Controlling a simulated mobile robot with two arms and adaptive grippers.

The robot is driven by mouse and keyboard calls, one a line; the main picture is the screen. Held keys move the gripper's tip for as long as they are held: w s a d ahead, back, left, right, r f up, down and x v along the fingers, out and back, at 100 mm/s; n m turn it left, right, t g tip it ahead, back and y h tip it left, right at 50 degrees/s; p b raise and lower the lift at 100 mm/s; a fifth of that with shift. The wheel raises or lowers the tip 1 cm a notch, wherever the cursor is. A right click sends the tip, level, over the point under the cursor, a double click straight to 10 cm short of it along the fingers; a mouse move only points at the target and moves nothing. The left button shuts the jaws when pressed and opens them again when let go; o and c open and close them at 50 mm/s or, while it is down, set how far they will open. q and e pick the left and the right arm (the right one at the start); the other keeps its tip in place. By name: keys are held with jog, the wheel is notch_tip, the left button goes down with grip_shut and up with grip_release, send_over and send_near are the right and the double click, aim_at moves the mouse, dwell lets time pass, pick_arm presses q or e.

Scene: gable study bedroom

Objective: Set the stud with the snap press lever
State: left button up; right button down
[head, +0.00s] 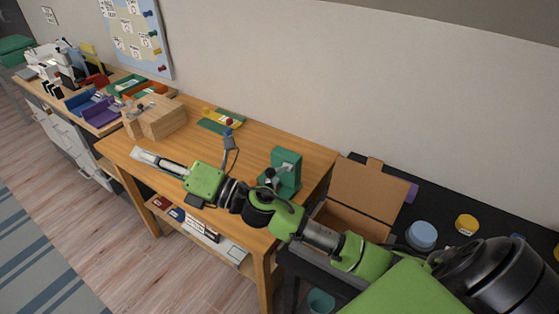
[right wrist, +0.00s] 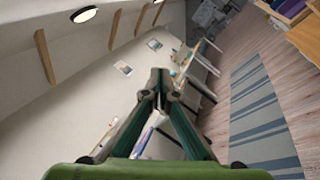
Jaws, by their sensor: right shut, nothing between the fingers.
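The snap press (head: 287,167) is a green upright block with a grey and black part that looks like its lever, standing near the right end of the wooden table. My right forearm crosses in front of its lower part. My right gripper (head: 148,157) is shut and empty, well left of the press over the table's front edge, pointing away from it. Its closed fingers also show in the right wrist view (right wrist: 160,80), which looks out over the room and shows no press. I cannot make out the stud. My left gripper is out of view.
The wooden table (head: 260,142) holds a wooden box (head: 158,118) and a green tray (head: 222,121) with small coloured pieces. Coloured bins (head: 98,110) stand at left.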

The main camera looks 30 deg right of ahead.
jog(key=s+a+f+n+g+y, duration=0.1)
jog(key=s+a+n+g, duration=0.15)
jog(key=n+g, duration=0.45)
jog(key=s+a+f+n+g+y, duration=0.1)
jog(key=s+a+n+g, duration=0.2)
jog(key=n, duration=0.7)
jog(key=w+d+f+n+g+h, duration=0.2)
jog(key=d+f+n+g+h, duration=0.1)
jog(key=d+f+n+h, duration=0.25)
jog(key=d+r+n+h, duration=0.3)
jog(key=d+h, duration=0.9)
jog(key=d, duration=2)
jog(key=shift+w+d+r+g+h, duration=0.15)
jog(key=shift+w+d+g+h, duration=0.15)
jog(key=shift+h, duration=0.05)
